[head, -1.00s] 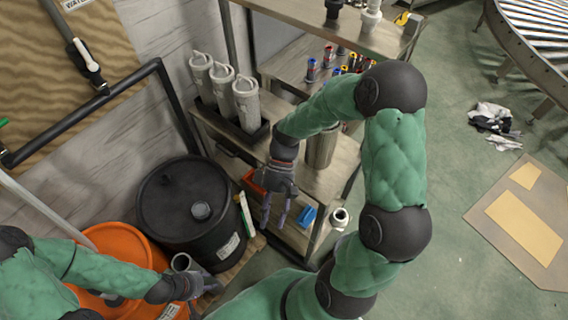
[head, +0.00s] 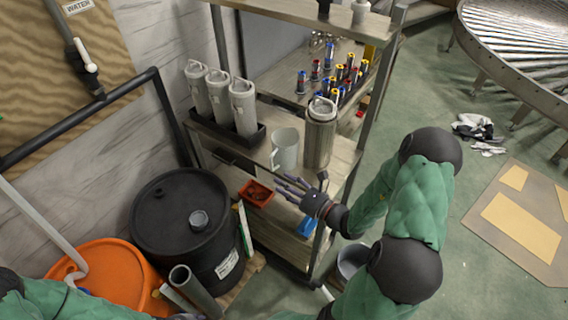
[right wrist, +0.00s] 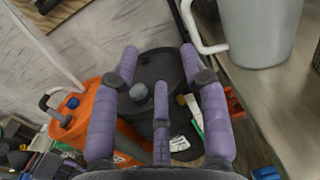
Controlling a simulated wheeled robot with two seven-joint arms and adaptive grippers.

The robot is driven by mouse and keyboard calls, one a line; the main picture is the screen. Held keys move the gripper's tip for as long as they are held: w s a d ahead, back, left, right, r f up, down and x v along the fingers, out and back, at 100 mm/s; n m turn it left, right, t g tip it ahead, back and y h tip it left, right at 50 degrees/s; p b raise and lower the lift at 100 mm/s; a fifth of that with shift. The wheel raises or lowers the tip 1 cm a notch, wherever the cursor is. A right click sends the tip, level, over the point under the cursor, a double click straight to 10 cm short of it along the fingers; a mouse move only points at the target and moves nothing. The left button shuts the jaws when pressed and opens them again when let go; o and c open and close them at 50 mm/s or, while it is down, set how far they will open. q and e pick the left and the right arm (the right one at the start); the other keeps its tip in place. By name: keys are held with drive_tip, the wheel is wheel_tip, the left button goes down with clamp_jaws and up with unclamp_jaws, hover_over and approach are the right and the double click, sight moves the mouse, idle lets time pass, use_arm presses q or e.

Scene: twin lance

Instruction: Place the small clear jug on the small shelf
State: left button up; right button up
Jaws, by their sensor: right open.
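The small clear jug (head: 286,150), greyish with a side handle, stands upright on the middle level of the metal shelf unit (head: 262,160). A metal canister stands just right of it. The jug also shows at the top of the right wrist view (right wrist: 262,30), its handle toward the fingers. My right gripper (head: 287,188) is open and empty, in front of and just below the jug, apart from it. It also shows in the right wrist view (right wrist: 160,65). My left gripper is almost wholly cut off at the bottom edge. Which part is the small shelf, I cannot tell.
Several grey cylinders (head: 243,105) stand in a black tray left of the jug. The metal canister (head: 320,132) is close on its right. An orange bin (head: 257,192) and a blue item (head: 306,228) sit below. A black drum (head: 185,225) stands at left.

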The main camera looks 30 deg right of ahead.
sight(282, 154)
drive_tip(key=shift+w+d+f+m+h+b, duration=0.15)
drive_tip(key=shift+w+m+h+b, duration=0.25)
drive_tip(key=shift+w, duration=1.25)
drive_tip(key=shift+w+d+f+m+h+b, duration=0.15)
drive_tip(key=shift+w+m+h+b, duration=0.25)
drive_tip(key=shift+w, duration=1.25)
drive_tip(key=shift+w+d+f+m+h+b, duration=0.1)
drive_tip(key=shift+w+f+m+h+b, duration=0.3)
drive_tip(key=shift+w, duration=1.25)
drive_tip(key=shift+r, duration=0.2)
clamp_jaws()
